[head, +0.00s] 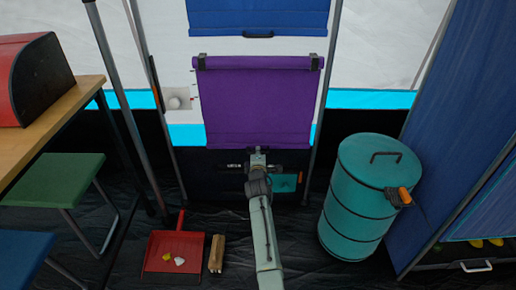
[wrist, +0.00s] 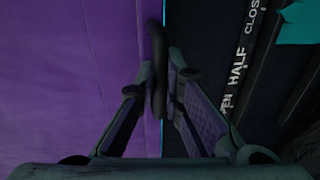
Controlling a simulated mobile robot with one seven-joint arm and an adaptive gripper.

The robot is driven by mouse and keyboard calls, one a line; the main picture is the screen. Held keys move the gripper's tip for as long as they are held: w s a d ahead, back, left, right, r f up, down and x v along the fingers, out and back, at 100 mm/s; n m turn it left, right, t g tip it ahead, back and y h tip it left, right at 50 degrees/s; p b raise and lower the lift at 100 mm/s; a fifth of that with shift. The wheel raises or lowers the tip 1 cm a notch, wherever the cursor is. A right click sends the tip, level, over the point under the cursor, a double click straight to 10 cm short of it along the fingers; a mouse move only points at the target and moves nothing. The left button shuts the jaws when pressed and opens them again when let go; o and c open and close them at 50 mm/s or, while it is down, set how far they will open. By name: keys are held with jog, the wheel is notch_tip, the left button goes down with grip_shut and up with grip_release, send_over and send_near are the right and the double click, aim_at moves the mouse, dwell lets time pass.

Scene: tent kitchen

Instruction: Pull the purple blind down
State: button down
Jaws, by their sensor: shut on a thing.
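The purple blind (head: 258,100) hangs from a roller bar in the middle of the head view, its bottom edge at the dark lower wall. My gripper (head: 258,152) is at the middle of that edge. In the wrist view the purple blind (wrist: 75,80) fills the left side, and a dark handle (wrist: 157,45) sticks out along its edge. My gripper (wrist: 160,100) is shut on this handle, fingers on both sides. White lettering (wrist: 238,65) with "HALF" and part of "CLOSED" shows on the dark wall beside the edge. My arm hides part of the wall below.
A blue blind (head: 258,15) with its own handle hangs above. A teal barrel (head: 365,205) stands right, near a blue cabinet (head: 455,120). A green stool (head: 55,178) is farther left.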

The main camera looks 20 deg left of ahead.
aim_at(258, 137)
jog(key=shift+f+b, duration=0.35)
jog(key=shift+f, duration=0.6)
jog(key=c, duration=1.7)
grip_release()
jog(key=shift+a+f, duration=0.1)
jog(key=shift+f, duration=0.05)
notch_tip(258, 137, up, 10)
jog(key=shift+r, duration=0.1)
